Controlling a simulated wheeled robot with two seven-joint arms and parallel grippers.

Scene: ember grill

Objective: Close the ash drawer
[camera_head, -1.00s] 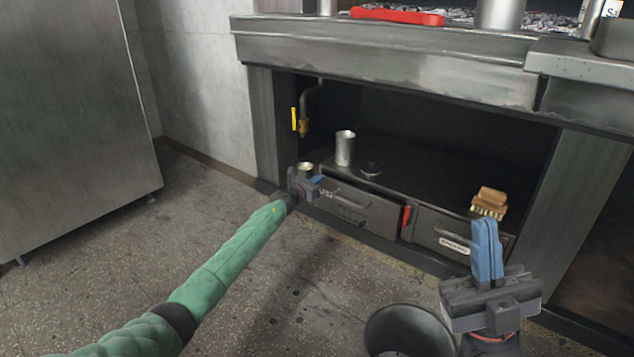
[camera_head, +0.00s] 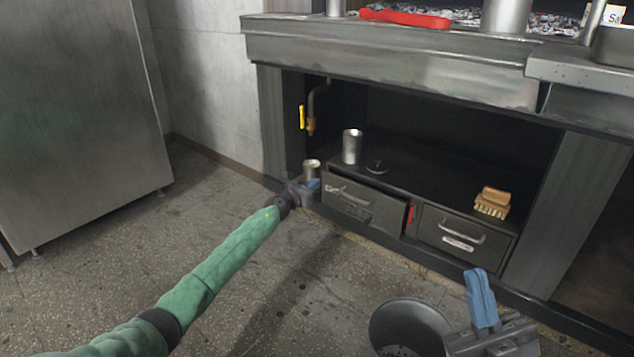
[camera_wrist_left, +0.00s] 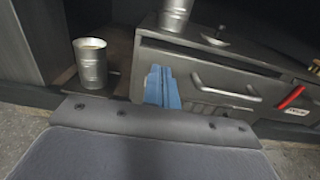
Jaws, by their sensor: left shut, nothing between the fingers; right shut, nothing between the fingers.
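Two dark metal drawers sit under the grill. The left drawer (camera_head: 362,207) stands slightly out, with its dark right side showing; it also shows in the left wrist view (camera_wrist_left: 213,86). The right drawer (camera_head: 464,234) looks flush and has a white label, too blurred to read. I cannot read which is the ash drawer. My left gripper (camera_head: 313,186) is shut and empty at the left end of the left drawer's front. In the left wrist view its blue fingers (camera_wrist_left: 162,87) overlap that front; contact cannot be told. My right gripper (camera_head: 480,298) is shut and empty, low in front of the right drawer.
A metal cup (camera_head: 352,146), a small dark lid (camera_head: 376,167) and a wooden brush (camera_head: 492,202) stand on the drawer unit. A tin can (camera_wrist_left: 91,63) stands left of the drawers. A dark bucket (camera_head: 408,328) is on the floor near my right gripper.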

